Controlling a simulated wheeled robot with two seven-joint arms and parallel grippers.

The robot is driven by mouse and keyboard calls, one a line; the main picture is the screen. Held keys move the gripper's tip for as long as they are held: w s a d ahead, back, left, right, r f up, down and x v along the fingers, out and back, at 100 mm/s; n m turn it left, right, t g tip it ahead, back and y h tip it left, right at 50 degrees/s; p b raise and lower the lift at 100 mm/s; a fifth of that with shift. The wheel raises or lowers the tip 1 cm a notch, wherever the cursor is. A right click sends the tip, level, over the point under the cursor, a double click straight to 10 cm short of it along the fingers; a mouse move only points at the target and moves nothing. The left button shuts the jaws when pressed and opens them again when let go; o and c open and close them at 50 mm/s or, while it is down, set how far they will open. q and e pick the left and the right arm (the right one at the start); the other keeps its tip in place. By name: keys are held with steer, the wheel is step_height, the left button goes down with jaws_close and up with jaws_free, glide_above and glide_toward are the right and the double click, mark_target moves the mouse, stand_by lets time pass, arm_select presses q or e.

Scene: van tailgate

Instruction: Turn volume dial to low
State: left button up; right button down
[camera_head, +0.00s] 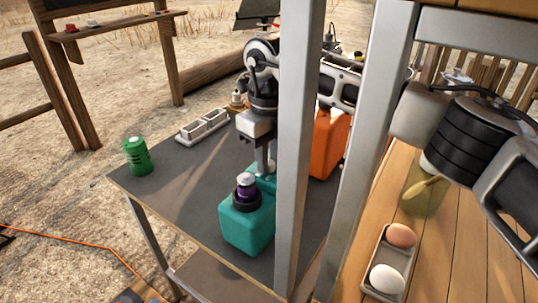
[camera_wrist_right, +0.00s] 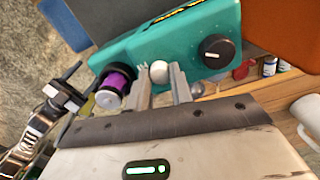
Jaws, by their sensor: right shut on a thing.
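A teal box-shaped device (camera_head: 247,228) stands on the grey table, left of the metal post. On it is a purple and black knob (camera_head: 245,193), also seen in the right wrist view (camera_wrist_right: 116,86). In that view the teal device (camera_wrist_right: 178,38) also carries a black dial (camera_wrist_right: 215,50) with a white pointer mark and a small whitish knob (camera_wrist_right: 159,72). I cannot read any label saying which is volume. My right gripper (camera_head: 262,166) comes down just behind the purple knob. Its fingers (camera_wrist_right: 160,80) are shut on the whitish knob; the black dial is apart from them. My left gripper is out of view.
Metal posts (camera_head: 298,120) stand close to my right arm. An orange box (camera_head: 328,145) is behind them. A green can (camera_head: 137,156) and white tray (camera_head: 203,126) are on the table's left. Brown and white eggs (camera_head: 401,236) sit in a tray at right.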

steer(key=shift+m, duration=0.5)
steer(key=c, duration=1.2)
jaws_free()
steer(key=shift+c, duration=0.2)
steer(key=shift+r, duration=0.1)
step_height(320, 180, up, 8)
steer(key=shift+f, duration=0.25)
